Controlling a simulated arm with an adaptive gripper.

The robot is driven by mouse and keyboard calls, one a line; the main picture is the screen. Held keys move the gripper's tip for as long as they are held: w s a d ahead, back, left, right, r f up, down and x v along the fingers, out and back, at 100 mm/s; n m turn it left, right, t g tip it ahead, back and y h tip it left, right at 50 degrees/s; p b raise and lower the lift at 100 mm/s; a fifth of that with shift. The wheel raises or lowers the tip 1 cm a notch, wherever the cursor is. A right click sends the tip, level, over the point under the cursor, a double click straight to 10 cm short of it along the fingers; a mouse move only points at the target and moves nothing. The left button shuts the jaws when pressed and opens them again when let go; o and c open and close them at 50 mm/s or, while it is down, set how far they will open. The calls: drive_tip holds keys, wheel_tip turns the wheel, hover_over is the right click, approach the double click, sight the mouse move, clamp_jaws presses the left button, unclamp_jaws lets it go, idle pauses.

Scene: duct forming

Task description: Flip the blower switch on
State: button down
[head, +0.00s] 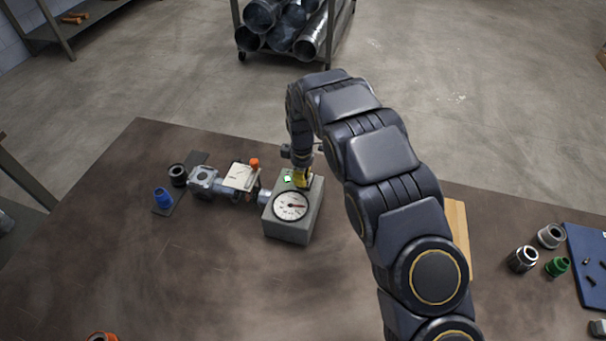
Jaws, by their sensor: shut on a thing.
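A grey blower box (288,231) stands on the brown table, left of my arm. A round dial (290,206) with a red needle is on it, and a small green light (287,179) glows on its top. My gripper (301,178) points down at the top of the box, beside the green light. It is shut on a small yellow part (301,180), which appears to be the blower switch. The fingertips are small here and partly hide that part, so the switch's exact position cannot be told.
A pipe fitting assembly (240,178) with an orange knob (254,163) joins the box's left side. A blue fitting (162,198) and a dark fitting (177,175) stand farther left. Several fittings and a blue mat (590,250) lie at right.

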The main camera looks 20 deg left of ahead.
drive_tip(key=shift+s+f, duration=0.1)
drive_tip(key=shift+f, duration=0.2)
drive_tip(key=shift+w+d+r, duration=0.1)
drive_tip(key=shift+w, duration=0.8)
wheel_tip(320, 180, up, 14)
drive_tip(key=shift+w+r, duration=0.2)
drive_tip(key=shift+r, duration=0.05)
drive_tip(key=shift+w+a, duration=0.15)
drive_tip(key=shift+a, duration=0.1)
drive_tip(key=shift+w+d+r+g, duration=0.1)
drive_tip(key=shift+w+g, duration=0.05)
drive_tip(key=shift+g, duration=0.5)
drive_tip(key=shift+w+d+r+g, duration=0.1)
drive_tip(key=shift+g, duration=0.55)
